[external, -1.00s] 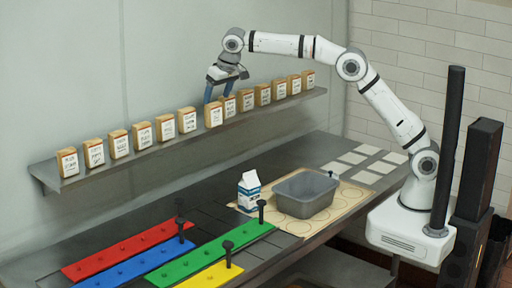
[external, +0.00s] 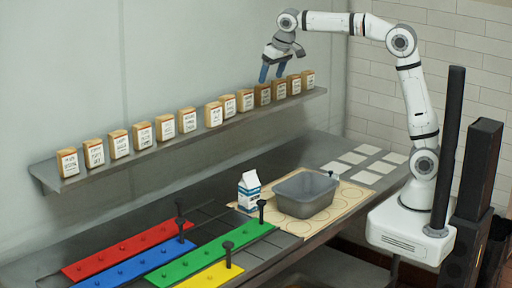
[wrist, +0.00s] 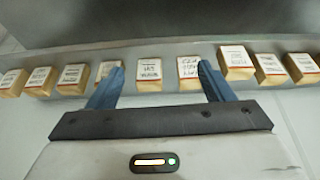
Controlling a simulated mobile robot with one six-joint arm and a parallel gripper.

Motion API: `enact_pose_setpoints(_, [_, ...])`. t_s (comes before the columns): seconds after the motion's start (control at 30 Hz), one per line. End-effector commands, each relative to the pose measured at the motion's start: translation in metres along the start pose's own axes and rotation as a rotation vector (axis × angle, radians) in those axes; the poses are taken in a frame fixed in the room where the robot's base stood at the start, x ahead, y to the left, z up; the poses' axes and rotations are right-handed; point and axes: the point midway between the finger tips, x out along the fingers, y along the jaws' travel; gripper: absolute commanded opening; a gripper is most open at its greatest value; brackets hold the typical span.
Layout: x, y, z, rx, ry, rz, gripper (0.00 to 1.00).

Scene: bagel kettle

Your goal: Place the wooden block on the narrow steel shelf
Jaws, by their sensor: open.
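The narrow steel shelf (external: 47,176) runs along the wall. A row of small wooden blocks with white printed labels stands upright on it. One block (external: 213,115) stands near the middle of the row, with a small gap to its left. My gripper (external: 271,76) is open and empty above the right part of the row, apart from the blocks. In the wrist view my gripper (wrist: 160,70) has its two blue fingers spread, with labelled blocks (wrist: 149,66) showing between and beside them. The label text is too small to read surely.
Below the shelf, the counter holds a milk carton (external: 249,192), a grey tub (external: 304,193) on a tan mat, white squares (external: 366,177) and coloured strips (external: 130,250) with black pegs. The air above the shelf's left part is clear.

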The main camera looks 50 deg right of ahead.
Motion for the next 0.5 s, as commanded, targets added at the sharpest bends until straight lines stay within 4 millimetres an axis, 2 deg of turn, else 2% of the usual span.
enact_pose_setpoints(0.03, [-0.005,0.023,0.021,0.005,-0.004,0.002,0.74])
enact_pose_setpoints(0.17, [-0.008,0.07,0.079,0.002,-0.014,0.001,0.74])
enact_pose_setpoints(0.2, [-0.008,0.083,0.098,0.002,-0.017,0.001,0.74])
enact_pose_setpoints(0.27, [-0.006,0.101,0.129,0.002,-0.02,-0.001,0.74])
enact_pose_setpoints(0.4, [0.005,0.134,0.205,0.006,-0.027,-0.002,0.74])
enact_pose_setpoints(0.5, [0.018,0.148,0.255,0.009,-0.031,-0.001,0.74])
